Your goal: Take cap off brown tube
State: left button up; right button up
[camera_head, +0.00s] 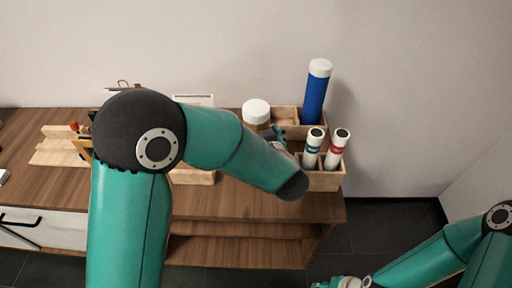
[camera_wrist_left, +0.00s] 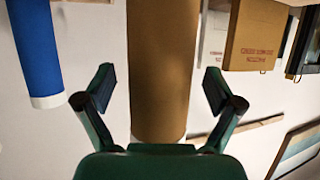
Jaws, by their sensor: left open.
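The brown tube stands upright in the wooden organizer, with its white cap (camera_head: 256,109) on top in the head view. Most of its body is hidden there behind my left arm. In the left wrist view the brown tube (camera_wrist_left: 162,70) fills the middle, between the spread fingers of my left gripper (camera_wrist_left: 160,90). A gap shows on both sides, so the fingers are open and not gripping. Only a thin pale edge of the cap shows there, above the palm. My left gripper (camera_head: 279,132) is partly hidden in the head view. My right gripper (camera_head: 335,283) is cut off at the bottom edge.
A blue tube (camera_head: 315,95) with a white cap stands at the right in the organizer (camera_head: 323,182). Two white bottles with green (camera_head: 313,147) and red (camera_head: 337,149) labels stand in front of it. A wooden stand (camera_head: 58,152) is at the left of the table (camera_head: 240,202).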

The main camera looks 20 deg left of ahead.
pick_arm(q)
jog(key=shift+w+a+f, duration=0.3)
jog(key=shift+w+a, duration=0.1)
jog(key=shift+w, duration=0.15)
jog(key=c, duration=1.7)
jog(key=shift+o, duration=0.2)
jog(key=shift+r, duration=0.1)
notch_tip(320, 180, up, 20)
jog(key=p, duration=0.2)
